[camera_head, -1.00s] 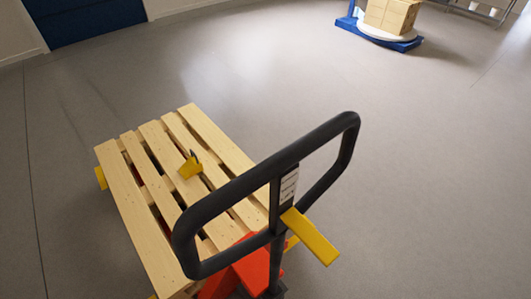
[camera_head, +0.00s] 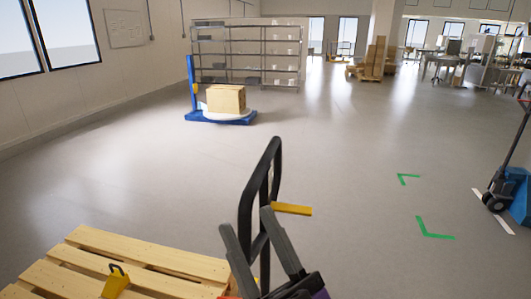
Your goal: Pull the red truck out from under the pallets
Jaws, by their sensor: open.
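The black loop handle (camera_head: 273,150) of the red truck stands upright at the bottom middle, with a yellow lever (camera_head: 291,209) at its right. Only a sliver of the truck's red body shows at the bottom edge. A wooden pallet (camera_head: 150,253) lies at the lower left. The truck's forks are hidden. My gripper (camera_head: 246,219) is open in front of the handle's lower part, its two dark grey fingers spread and pointing up. I cannot tell whether they touch the handle.
A yellow piece (camera_head: 116,284) sits on the pallet. A blue platform (camera_head: 221,117) with a cardboard box stands beyond, before a shelf rack (camera_head: 247,57). A blue pallet truck (camera_head: 513,190) stands at right, near green floor marks (camera_head: 433,229). The middle floor is clear.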

